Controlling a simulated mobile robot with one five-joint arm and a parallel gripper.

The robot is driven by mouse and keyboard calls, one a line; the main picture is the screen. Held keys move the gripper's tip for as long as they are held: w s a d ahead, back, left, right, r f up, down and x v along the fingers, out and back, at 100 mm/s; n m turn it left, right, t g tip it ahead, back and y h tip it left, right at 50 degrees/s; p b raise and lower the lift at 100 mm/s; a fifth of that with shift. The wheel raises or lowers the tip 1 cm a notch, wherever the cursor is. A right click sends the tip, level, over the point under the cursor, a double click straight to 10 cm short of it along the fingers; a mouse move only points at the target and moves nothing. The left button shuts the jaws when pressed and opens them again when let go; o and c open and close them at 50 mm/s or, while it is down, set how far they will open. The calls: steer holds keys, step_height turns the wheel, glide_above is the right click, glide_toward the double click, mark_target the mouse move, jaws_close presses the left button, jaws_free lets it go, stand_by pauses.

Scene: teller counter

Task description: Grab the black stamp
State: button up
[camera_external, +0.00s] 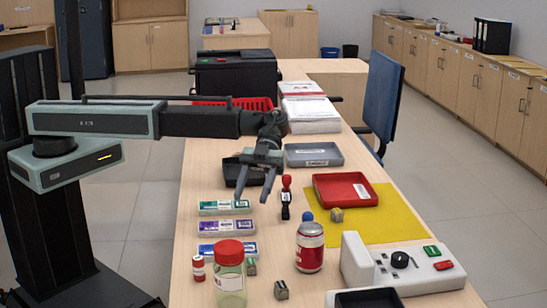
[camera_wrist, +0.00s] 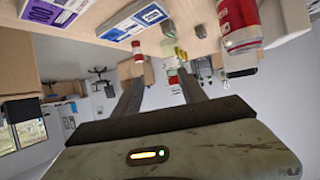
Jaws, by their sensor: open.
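A stamp (camera_external: 286,208) with a black body, a pale label and a red knob stands upright on the counter, near its middle in the external view. My gripper (camera_external: 252,198) is above the counter just left of the stamp, its two fingers apart and pointing down and toward the camera. Nothing is between the fingers, and they do not appear to touch the stamp. In the wrist view the open fingers of my gripper (camera_wrist: 160,78) show, but I cannot make out the stamp there.
Labelled boxes (camera_external: 226,227) lie left of the stamp. A red-and-white can (camera_external: 310,252) and red-lidded jar (camera_external: 230,285) stand in front. A red tray (camera_external: 325,192) on a yellow mat (camera_external: 400,228) is right; a grey tray (camera_external: 314,149) lies behind. A white device (camera_external: 415,283) sits front right.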

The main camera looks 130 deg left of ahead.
mark_target(286, 196)
steer(key=s+a+f+n+t+b, duration=0.1)
steer(key=s+a, duration=0.1)
steer(key=a, duration=0.5)
steer(key=s+a+f+n+t+b, duration=0.1)
steer(key=s+a+f, duration=0.1)
steer(key=a, duration=0.5)
steer(key=s+a+f+n+t+y+b, duration=0.1)
steer(key=s+a+f+b, duration=0.1)
steer(key=a, duration=0.5)
steer(key=shift+s+a+f+t, duration=0.15)
steer(key=shift+a+f+t, duration=0.1)
steer(key=shift+t, duration=0.15)
steer(key=b+x, duration=0.3)
steer(key=x, duration=0.5)
steer(key=shift+a+f, duration=0.1)
steer(key=shift+f, duration=0.05)
jaws_close()
